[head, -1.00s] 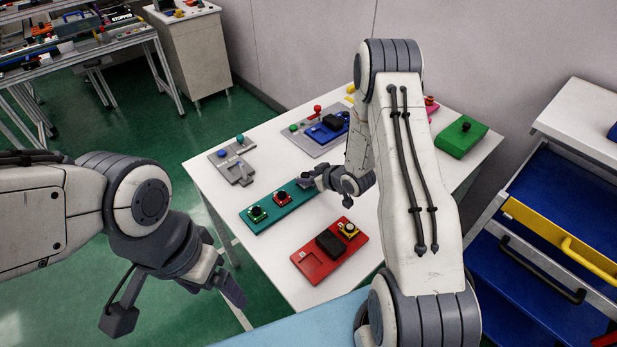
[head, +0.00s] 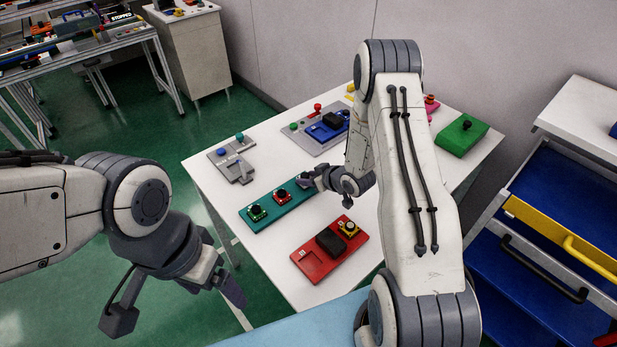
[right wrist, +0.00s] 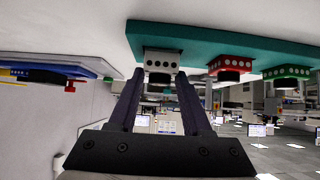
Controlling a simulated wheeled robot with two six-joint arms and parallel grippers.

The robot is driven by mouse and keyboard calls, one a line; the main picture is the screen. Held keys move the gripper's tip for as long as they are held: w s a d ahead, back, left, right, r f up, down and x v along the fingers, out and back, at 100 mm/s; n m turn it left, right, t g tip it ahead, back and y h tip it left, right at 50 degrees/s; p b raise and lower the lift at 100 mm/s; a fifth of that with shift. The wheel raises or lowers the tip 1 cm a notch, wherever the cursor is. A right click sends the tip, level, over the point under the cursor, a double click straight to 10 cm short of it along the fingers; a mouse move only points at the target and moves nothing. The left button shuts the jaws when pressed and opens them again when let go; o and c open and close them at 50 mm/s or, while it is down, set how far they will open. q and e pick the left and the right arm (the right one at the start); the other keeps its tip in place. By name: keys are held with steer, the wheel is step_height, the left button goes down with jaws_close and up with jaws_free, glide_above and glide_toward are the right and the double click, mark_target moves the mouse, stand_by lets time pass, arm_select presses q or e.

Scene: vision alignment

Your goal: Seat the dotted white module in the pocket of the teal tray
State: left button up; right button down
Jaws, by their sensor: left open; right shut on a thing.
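The teal tray (head: 278,212) lies on the white table, with a green module (head: 257,212) and a red module (head: 281,196) on it. My right gripper (head: 308,181) is at the tray's far right end. In the right wrist view, it is shut on the dotted white module (right wrist: 163,61), which is against the face of the teal tray (right wrist: 220,42), in line with the red and green modules. I cannot tell whether it is fully down in the pocket; the gripper hides that spot in the head view. My left gripper (head: 232,287) is open and empty off the table's left edge.
A red tray (head: 310,268) with a black block and a yellow module lies in front. A grey tray (head: 222,153) stands at the left, and another with a blue fixture (head: 328,128) behind. A green box (head: 462,136) is at the right. My right arm covers the table's middle right.

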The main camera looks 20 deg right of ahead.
steer(key=shift+f+b, duration=0.35)
steer(key=shift+f, duration=0.15)
steer(key=shift+c, duration=1.3)
jaws_free()
steer(key=shift+s+r, duration=0.1)
steer(key=b+v, duration=0.1)
steer(key=v, duration=0.9)
steer(key=shift+r, duration=0.15)
